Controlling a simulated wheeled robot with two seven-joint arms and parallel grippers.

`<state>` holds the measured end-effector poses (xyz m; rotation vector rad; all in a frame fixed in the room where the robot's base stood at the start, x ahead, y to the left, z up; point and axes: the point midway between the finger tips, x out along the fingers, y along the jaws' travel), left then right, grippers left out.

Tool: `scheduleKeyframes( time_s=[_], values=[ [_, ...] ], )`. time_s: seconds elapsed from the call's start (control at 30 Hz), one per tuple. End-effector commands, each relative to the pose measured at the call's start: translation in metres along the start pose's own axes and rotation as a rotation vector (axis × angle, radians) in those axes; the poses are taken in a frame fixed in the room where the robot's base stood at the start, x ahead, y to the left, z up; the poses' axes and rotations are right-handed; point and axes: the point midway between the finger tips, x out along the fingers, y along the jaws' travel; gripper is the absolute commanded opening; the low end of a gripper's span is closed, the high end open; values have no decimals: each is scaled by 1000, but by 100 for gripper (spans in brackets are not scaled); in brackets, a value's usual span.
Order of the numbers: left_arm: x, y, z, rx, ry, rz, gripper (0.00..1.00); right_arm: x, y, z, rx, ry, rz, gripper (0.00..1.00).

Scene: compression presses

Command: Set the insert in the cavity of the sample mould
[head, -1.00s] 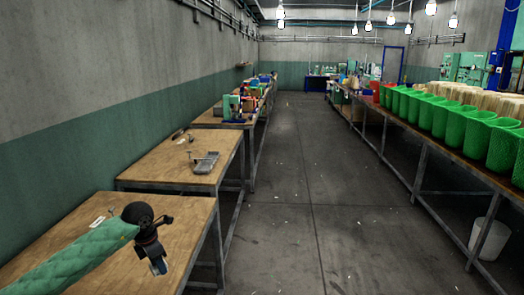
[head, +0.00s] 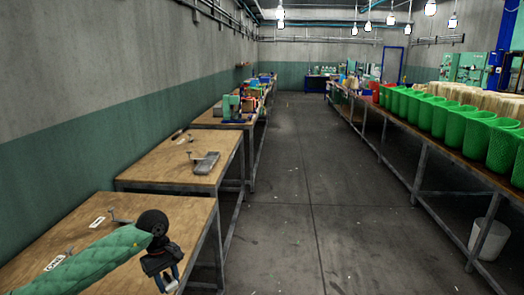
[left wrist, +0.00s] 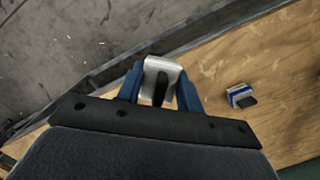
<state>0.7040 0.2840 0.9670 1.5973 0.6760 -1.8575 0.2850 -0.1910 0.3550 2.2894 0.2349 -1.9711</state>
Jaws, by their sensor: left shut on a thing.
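My left gripper (head: 168,279) hangs over the front right edge of the nearest wooden table (head: 30,243). In the left wrist view its blue fingers (left wrist: 160,84) are shut on a silvery metal piece (left wrist: 163,66) with a dark bar in front of it, perhaps the insert. A small blue-and-white block with a dark part (left wrist: 241,96) lies on the wood to the right, apart from the gripper. I cannot tell whether it belongs to the task. I cannot make out the sample mould or its cavity for sure. My right gripper is not in view.
White label cards (head: 97,222) and small metal T-shaped pieces (head: 119,215) are on the near table. A second table (head: 160,172) behind carries a grey metal tray-like object (head: 206,163). Green bins (head: 447,118) line the right bench. The aisle floor (head: 300,200) is clear.

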Motion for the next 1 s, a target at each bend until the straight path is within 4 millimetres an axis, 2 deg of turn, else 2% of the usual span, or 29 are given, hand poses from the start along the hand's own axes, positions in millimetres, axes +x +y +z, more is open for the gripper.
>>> scheduleKeyframes(
  time_s=[0.2,0.37,0.5,0.7,1.0],
  values=[
    [13,-2,27,344,0,-53,9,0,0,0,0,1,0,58],
    [22,-5,48,553,0,-84,9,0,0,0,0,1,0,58],
    [35,-9,77,714,0,-108,9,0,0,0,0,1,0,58],
    [51,-13,111,786,1,-119,9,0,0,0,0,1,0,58],
    [45,-8,110,793,0,-120,9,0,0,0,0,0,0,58]
  ],
)
